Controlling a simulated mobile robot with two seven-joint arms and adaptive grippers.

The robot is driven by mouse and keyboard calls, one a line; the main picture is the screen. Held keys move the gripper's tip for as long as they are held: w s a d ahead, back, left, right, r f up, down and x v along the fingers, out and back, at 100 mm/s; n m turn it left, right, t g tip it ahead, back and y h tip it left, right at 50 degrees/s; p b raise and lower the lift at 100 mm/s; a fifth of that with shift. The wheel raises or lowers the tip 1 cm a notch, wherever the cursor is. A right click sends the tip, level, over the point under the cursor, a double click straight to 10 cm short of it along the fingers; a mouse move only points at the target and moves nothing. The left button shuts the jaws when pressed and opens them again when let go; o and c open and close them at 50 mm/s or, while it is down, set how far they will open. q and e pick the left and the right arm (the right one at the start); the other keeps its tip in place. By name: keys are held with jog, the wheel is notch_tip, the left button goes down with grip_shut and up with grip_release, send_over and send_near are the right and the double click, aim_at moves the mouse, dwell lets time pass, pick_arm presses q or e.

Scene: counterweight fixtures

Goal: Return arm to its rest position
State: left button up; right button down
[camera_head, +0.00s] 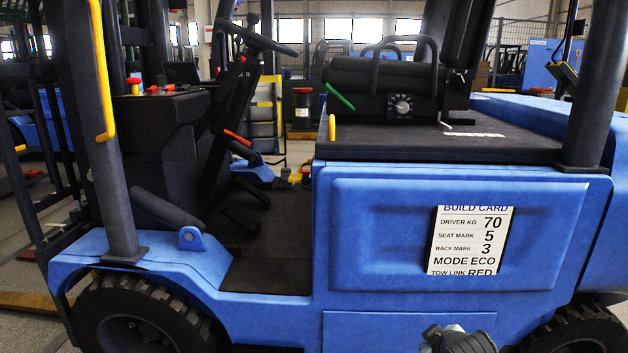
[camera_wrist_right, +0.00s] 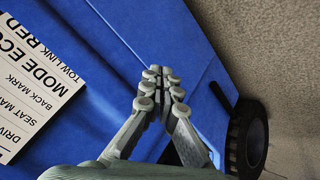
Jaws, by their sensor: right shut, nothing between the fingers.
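My right gripper (camera_wrist_right: 165,82) is shut and empty in the right wrist view, in front of the blue side of a forklift. In the head view part of my right arm or gripper (camera_head: 458,340) shows at the bottom edge, below the build card (camera_head: 472,240). The card is white with black print, on the forklift's blue side panel (camera_head: 375,235). It also shows tilted at the left of the right wrist view (camera_wrist_right: 35,75). I cannot tell whether the gripper touches the panel. My left gripper is not in view.
The forklift's black seat (camera_head: 390,85) and steering wheel (camera_head: 258,38) are above the panel. A grey post with a yellow handle (camera_head: 102,70) stands at the left. Black wheels (camera_head: 140,318) are at the bottom. Bare floor (camera_wrist_right: 285,45) shows at the right in the wrist view.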

jog(key=s+d+f+m+g, duration=0.2)
jog(key=s+f+m+g, duration=0.15)
jog(key=s+f, duration=1.55)
jog(key=s+d+f+m+g, duration=0.1)
jog(key=s+f+g, duration=0.2)
jog(key=s+f, duration=1)
jog(key=s, duration=0.3)
jog(key=shift+s+d+h, duration=0.15)
jog(key=shift+s+h, duration=0.15)
jog(key=shift+s, duration=0.1)
